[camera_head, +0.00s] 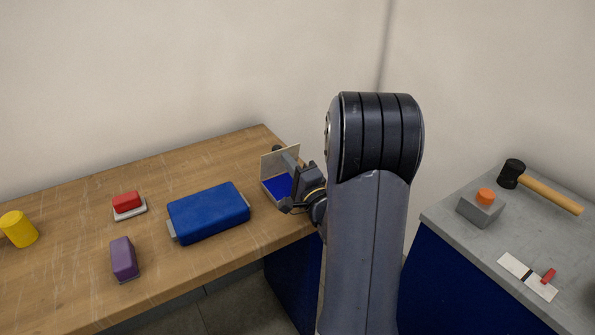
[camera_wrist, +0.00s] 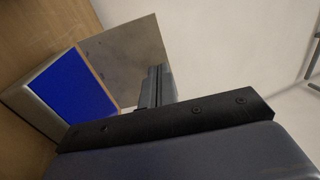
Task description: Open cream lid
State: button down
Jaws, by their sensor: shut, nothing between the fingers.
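The cream lid (camera_head: 270,162) stands raised at the back edge of a small box (camera_head: 268,194) near the right end of the wooden table. The box has a blue interior, which also shows in the wrist view (camera_wrist: 74,84). The lid shows in the wrist view as a greyish upright panel (camera_wrist: 122,55). My gripper (camera_head: 284,160) is shut and empty, over the box and close to the lid. Its finger (camera_wrist: 155,86) overlaps the lid in the wrist view, and I cannot tell whether they touch. My arm hides part of the box's right side.
A blue case (camera_head: 208,212) lies left of the box. A red block on a pale base (camera_head: 127,203), a purple block (camera_head: 123,259) and a yellow cylinder (camera_head: 19,229) stand farther left. A grey-topped cart (camera_head: 470,245) at right holds a mallet (camera_head: 540,189) and an orange-topped grey block (camera_head: 481,210).

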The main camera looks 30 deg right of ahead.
jog(key=shift+w, duration=0.25)
jog(key=shift+w+r+g+p, duration=0.25)
jog(key=shift+r+g+p, duration=0.25)
jog(key=shift+p, duration=0.6)
jog(key=shift+w+p, duration=0.2)
jog(key=shift+p, duration=0.1)
jog(key=shift+w+b, duration=0.3)
jog(key=shift+w, duration=0.1)
